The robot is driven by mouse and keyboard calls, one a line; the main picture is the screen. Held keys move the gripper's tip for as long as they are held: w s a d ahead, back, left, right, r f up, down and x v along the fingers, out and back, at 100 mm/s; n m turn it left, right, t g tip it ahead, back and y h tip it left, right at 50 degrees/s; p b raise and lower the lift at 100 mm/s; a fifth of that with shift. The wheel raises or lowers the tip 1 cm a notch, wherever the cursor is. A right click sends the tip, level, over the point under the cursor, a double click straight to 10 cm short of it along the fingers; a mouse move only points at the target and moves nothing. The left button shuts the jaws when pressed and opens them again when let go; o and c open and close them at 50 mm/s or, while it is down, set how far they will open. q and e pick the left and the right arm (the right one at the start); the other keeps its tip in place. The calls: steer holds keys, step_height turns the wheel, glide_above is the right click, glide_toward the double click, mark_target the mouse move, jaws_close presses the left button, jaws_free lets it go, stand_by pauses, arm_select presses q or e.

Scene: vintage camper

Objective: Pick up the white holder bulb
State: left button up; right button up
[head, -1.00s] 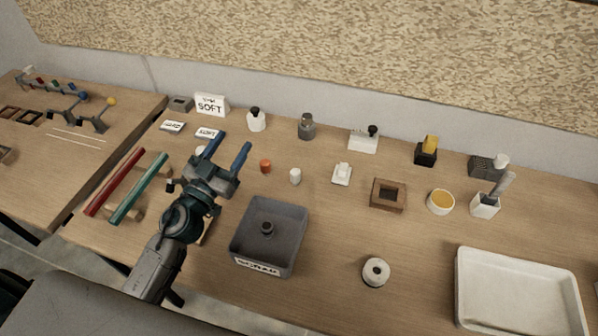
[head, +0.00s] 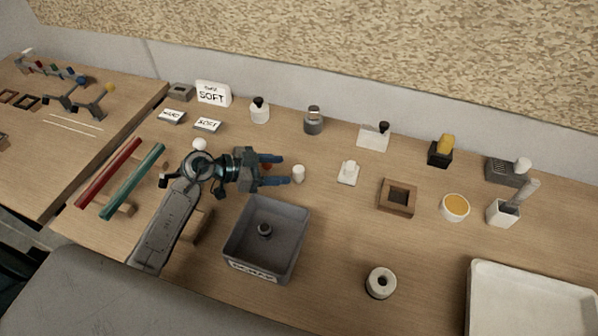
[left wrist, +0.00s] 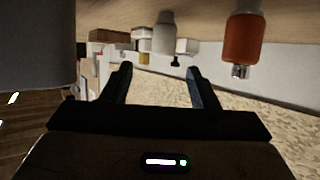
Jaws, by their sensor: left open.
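A small white cylinder (head: 298,173), which I take for the white holder bulb, stands upright on the table just beyond my left fingertips. It also shows in the left wrist view (left wrist: 165,34), where the picture is upside down, ahead of the gap between the fingers. My left gripper (head: 286,169) is open, with its blue fingers pointing right; nothing is held. An orange piece with a metal tip (left wrist: 243,38) shows to the right of the white one in the wrist view; in the head view the fingers mostly hide it. My right gripper is not in view.
A grey bin (head: 297,240) stands in front of my left gripper. A small white block (head: 348,173), a brown square frame (head: 397,199) and a yellow-filled cup (head: 455,207) lie to the right. Red (head: 108,173) and green (head: 133,182) bars lie left. Bottles stand behind.

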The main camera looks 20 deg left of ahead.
mark_target(297, 170)
arm_select(q)
steer(key=p+x, duration=0.1)
steer(key=x, duration=0.2)
steer(key=shift+w, duration=0.3)
steer(key=shift+x, duration=0.75)
steer(key=shift+s+f, duration=0.1)
steer(key=shift+s, duration=0.05)
steer(key=shift+c, duration=0.2)
steer(key=c, duration=1)
